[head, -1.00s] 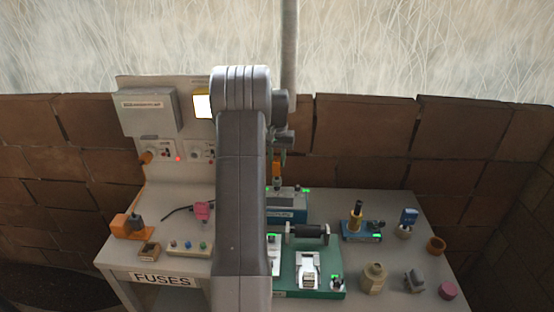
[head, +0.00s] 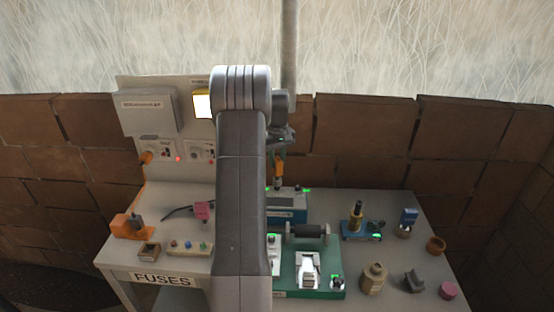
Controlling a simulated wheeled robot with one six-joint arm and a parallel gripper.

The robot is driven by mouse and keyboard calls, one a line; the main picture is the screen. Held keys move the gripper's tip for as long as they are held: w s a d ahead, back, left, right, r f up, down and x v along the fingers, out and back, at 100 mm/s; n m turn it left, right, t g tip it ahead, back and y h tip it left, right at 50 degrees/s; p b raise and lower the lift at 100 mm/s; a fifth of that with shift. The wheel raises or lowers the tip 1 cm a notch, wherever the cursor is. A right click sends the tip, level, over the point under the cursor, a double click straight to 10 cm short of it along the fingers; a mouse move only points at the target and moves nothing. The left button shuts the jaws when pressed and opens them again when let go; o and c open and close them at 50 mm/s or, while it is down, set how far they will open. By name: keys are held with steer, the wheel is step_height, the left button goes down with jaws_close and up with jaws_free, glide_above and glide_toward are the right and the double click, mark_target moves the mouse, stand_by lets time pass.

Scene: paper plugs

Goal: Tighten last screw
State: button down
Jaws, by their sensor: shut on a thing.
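My gripper (head: 279,153) points down over the blue terminal block (head: 285,208) in the middle of the bench, partly hidden behind my arm. It is shut on an orange-handled screwdriver (head: 279,167). The screwdriver is upright, with its lower end at the top of the block. The picture is too small to tell whether its tip touches a screw. Green lights (head: 306,189) show on the block's top. The left part of the block is hidden by my arm.
A green fixture (head: 310,280) with a black roller (head: 306,231) stands in front of the block. A blue stand (head: 360,232), a tan jar (head: 373,278) and a pink plug (head: 448,290) are to the right. A panel (head: 180,130) rises at the back left.

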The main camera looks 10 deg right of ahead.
steer(key=shift+f+b, duration=0.55)
steer(key=shift+f, duration=0.55)
stand_by(0.6)
steer(key=m, duration=0.3)
steer(key=shift+p, duration=0.3)
steer(key=m, duration=0.4)
steer(key=shift+m, duration=0.3)
steer(key=m, duration=0.6)
steer(key=shift+m, duration=0.3)
steer(key=shift+n, duration=0.6)
steer(key=shift+r, duration=0.2)
